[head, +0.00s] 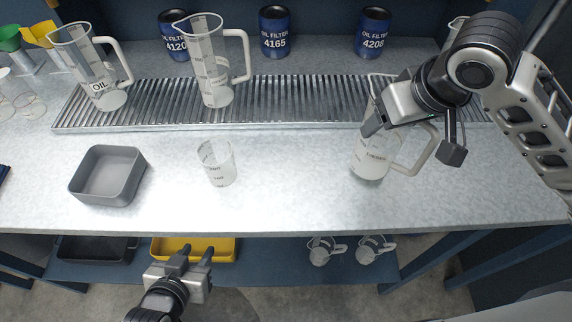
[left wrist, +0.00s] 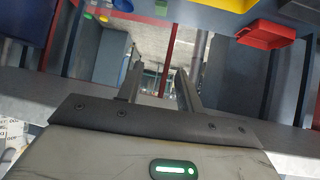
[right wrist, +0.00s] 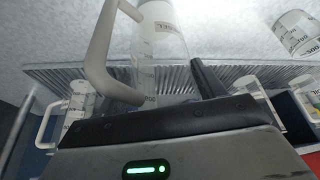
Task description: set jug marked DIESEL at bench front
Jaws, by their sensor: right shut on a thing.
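The clear jug (head: 370,163) with a pale handle is on the right of the head view, in front of the slatted drip grate. It looks upright, and I cannot tell whether its base touches the bench. In the right wrist view the jug (right wrist: 160,45) fills the middle, its label partly readable as "SEL". My right gripper (head: 374,122) is shut on this jug, and the arm hides its upper part. The bench (head: 290,200) has a pale top. My left gripper (head: 194,255) is open and empty, low before the bench's front edge; its fingers (left wrist: 158,88) stand apart.
A jug marked OIL (head: 98,75) and another jug (head: 215,85) stand on the grate (head: 300,100). Another jug (head: 456,28) is partly hidden behind my right arm. A clear beaker (head: 218,165) and a grey bin (head: 108,178) stand left. The front bench between beaker and held jug is clear.

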